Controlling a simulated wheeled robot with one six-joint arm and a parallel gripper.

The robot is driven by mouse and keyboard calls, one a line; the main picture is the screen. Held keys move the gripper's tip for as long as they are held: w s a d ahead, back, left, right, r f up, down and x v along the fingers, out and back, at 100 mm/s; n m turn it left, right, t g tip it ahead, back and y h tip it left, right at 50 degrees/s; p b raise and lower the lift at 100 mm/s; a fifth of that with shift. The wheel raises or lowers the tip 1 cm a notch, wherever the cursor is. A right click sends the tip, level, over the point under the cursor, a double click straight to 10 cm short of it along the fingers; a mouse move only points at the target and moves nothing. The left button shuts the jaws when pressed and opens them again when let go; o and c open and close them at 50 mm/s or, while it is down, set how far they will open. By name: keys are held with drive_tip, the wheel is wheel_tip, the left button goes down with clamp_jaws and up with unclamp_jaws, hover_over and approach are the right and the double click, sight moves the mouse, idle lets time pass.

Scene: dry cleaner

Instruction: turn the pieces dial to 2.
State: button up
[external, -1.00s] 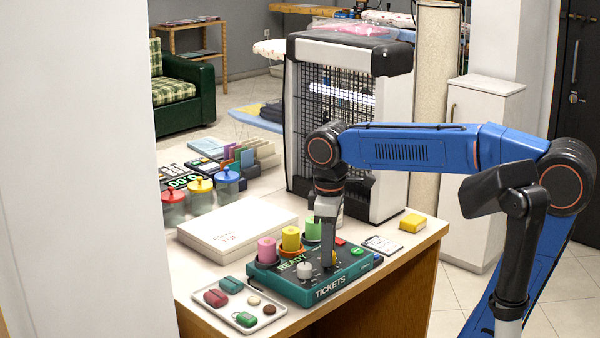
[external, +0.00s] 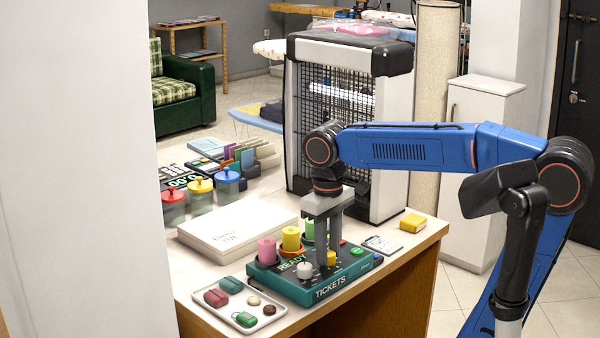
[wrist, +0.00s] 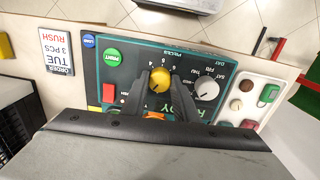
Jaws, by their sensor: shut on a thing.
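The pieces dial is a yellow knob (wrist: 159,79) on the teal TICKETS panel (wrist: 125,52), beneath upside-down "PIECES" lettering in the wrist view. It also shows as a yellow knob (external: 331,258) in the external view. My gripper (wrist: 160,85) is shut on this knob, with one dark finger on each side; the external view shows my gripper (external: 327,260) pointing straight down onto the panel. Printed numbers ring the knob, some hidden by the fingers. I cannot tell for sure which number the dial points to.
A white day dial (wrist: 206,89) sits close beside the right finger in the wrist view. A green PRINT button (wrist: 111,59) and red button (wrist: 108,93) lie on the other side. Colored spools (external: 267,250) stand on the panel's back. A tray (external: 238,303) sits left.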

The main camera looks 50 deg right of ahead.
drive_tip(key=shift+m, duration=1.2)
drive_tip(key=o, duration=1.1)
drive_tip(key=shift+c, duration=0.2)
wheel_tip(320, 180, up, 18)
drive_tip(key=shift+a+f, duration=0.25)
drive_tip(key=shift+a, duration=0.05)
drive_tip(key=shift+f, duration=0.1)
